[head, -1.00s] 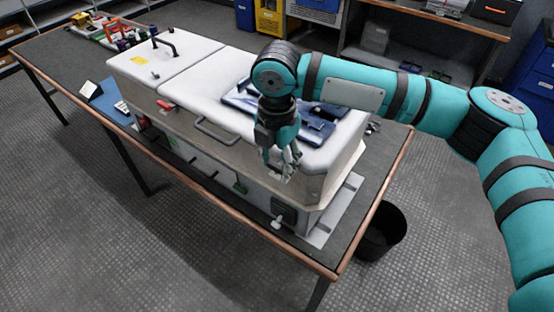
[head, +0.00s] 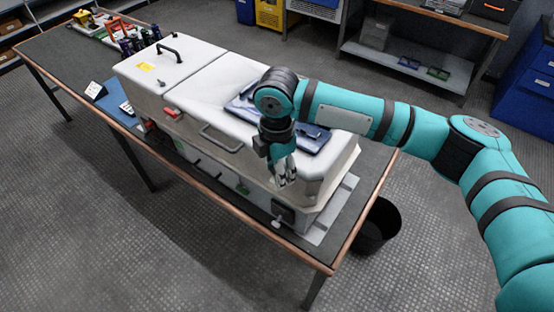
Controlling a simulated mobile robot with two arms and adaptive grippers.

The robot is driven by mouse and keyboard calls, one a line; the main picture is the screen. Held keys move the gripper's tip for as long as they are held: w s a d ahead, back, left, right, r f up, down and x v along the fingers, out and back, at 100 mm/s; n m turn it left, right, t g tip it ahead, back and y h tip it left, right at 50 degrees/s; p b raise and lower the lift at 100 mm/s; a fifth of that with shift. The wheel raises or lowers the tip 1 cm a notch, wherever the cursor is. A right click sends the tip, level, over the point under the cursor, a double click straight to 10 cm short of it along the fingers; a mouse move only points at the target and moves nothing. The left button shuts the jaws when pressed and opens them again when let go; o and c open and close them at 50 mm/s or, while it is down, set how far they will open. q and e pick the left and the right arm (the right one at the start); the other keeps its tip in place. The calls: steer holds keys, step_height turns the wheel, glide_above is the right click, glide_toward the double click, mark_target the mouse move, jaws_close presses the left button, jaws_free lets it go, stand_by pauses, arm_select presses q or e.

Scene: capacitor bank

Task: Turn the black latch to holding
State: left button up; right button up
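The white-topped capacitor bank cabinet (head: 190,95) stands on the long bench. My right gripper (head: 285,180) points down at the front right end of the cabinet, its fingers close to the front face. The fingers look near each other, but the gap is too small to judge. I cannot make out a black latch for certain; the gripper may hide it. A black square fitting (head: 284,212) is low on the front right, below the gripper, with a pale knob (head: 277,223) beside it. My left gripper is not in view.
A dark blue tray (head: 312,143) lies on the lid behind my gripper. A grey handle (head: 221,139) and a red part (head: 172,112) are on the front. A black handle (head: 167,48) tops the left lid. A black bin (head: 378,226) stands beside the bench (head: 335,240).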

steer(key=shift+r+m+p, duration=0.1)
steer(key=shift+m+p, duration=0.45)
steer(key=shift+m, duration=0.05)
steer(key=o, duration=1.2)
steer(key=shift+c, duration=0.2)
steer(key=shift+r, duration=3.95)
